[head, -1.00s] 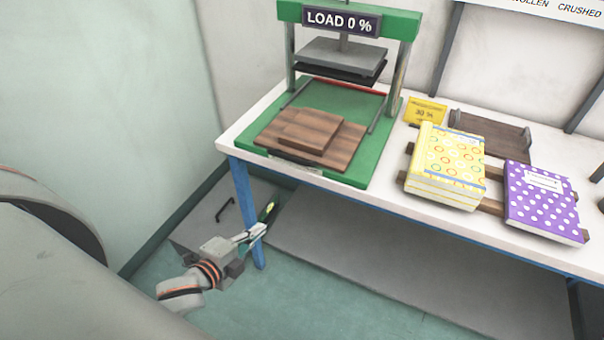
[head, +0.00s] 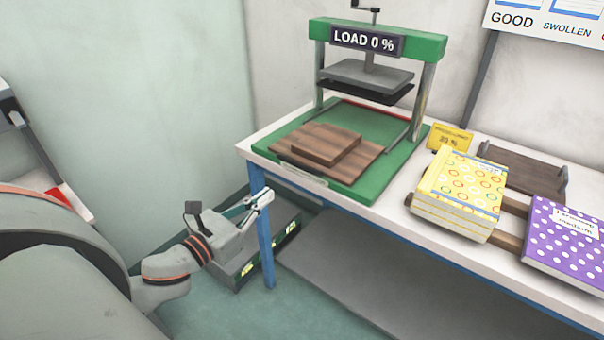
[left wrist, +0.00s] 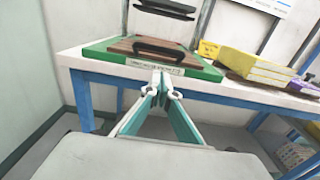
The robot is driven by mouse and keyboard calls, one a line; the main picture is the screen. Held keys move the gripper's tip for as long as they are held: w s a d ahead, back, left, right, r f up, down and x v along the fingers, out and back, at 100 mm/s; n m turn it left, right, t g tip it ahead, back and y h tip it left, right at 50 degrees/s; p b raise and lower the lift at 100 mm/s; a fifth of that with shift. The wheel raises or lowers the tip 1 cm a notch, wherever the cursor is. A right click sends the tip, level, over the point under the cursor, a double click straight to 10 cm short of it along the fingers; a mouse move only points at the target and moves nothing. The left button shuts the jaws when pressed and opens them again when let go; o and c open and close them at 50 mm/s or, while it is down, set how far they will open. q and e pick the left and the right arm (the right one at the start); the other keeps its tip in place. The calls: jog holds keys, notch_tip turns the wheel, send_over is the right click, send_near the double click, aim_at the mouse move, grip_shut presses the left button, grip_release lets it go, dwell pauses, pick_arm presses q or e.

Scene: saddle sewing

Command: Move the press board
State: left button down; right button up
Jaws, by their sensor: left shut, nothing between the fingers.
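The press board, a brown wooden board (head: 360,163) with a smaller wooden block (head: 327,145) on top, lies flat on the green base of the press. My left gripper (head: 262,200) is shut and empty, in front of the table's left corner and below the tabletop level in the head view. My right gripper is not in view.
The press plate (head: 366,77) hangs raised above the board, under a "LOAD 0 %" sign (head: 366,41). A yellow book (head: 462,190) and a purple dotted book (head: 566,236) lie to the right. A blue table leg (head: 263,240) stands close to my left gripper.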

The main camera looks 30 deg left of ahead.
pick_arm(q)
send_near(311, 160)
jog(key=w, duration=0.3)
jog(key=shift+w+d, duration=0.15)
jog(key=shift+w, duration=0.75)
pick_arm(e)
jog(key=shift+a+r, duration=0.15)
pick_arm(q)
jog(key=shift+w, duration=0.1)
